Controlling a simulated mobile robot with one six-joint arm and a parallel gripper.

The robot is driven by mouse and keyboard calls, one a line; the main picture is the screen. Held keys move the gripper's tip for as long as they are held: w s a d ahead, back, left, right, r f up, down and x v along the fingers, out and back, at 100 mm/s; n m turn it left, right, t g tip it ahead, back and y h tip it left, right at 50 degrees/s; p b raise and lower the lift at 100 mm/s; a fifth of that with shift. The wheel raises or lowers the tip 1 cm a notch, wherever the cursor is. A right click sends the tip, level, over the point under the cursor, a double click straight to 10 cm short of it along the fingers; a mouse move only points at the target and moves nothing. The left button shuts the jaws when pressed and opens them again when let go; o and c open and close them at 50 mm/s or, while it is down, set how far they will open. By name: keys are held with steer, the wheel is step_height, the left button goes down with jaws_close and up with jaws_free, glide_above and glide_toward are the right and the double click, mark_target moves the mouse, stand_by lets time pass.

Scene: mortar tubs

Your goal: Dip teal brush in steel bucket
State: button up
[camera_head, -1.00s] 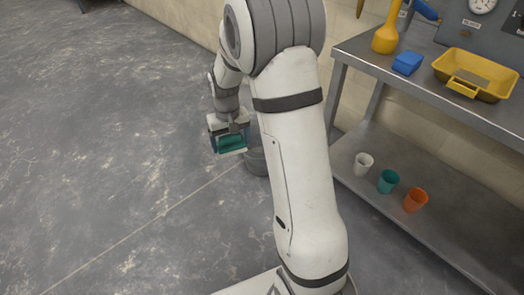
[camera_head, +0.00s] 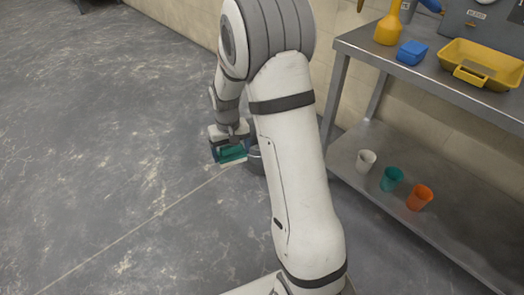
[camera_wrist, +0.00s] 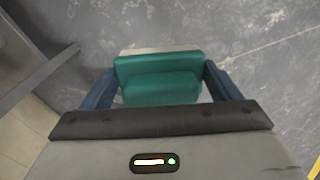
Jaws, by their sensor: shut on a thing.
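The teal brush (camera_head: 232,154) is held in my gripper (camera_head: 230,148), low over the floor in the head view. In the wrist view, the brush (camera_wrist: 160,78) sits between the two blue fingers of my gripper (camera_wrist: 158,88), which is shut on it. A pale edge shows along the brush's far side. A grey bucket (camera_head: 256,161) stands on the floor just right of the brush, mostly hidden behind my arm. The brush appears beside the bucket; their exact gap cannot be told. The bucket is not clearly seen in the wrist view.
A steel table (camera_head: 361,45) on the right holds a blue block-like item (camera_head: 411,53), a yellow tray (camera_head: 459,76) and a yellow tool (camera_head: 389,28). White (camera_head: 366,160), teal (camera_head: 391,179) and orange (camera_head: 419,196) cups stand on its lower shelf.

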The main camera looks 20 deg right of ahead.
step_height(320, 180, down, 29)
steer(key=b, duration=1.7)
stand_by(0.8)
stand_by(2.0)
step_height(320, 180, up, 4)
steer(key=p, duration=0.3)
stand_by(0.4)
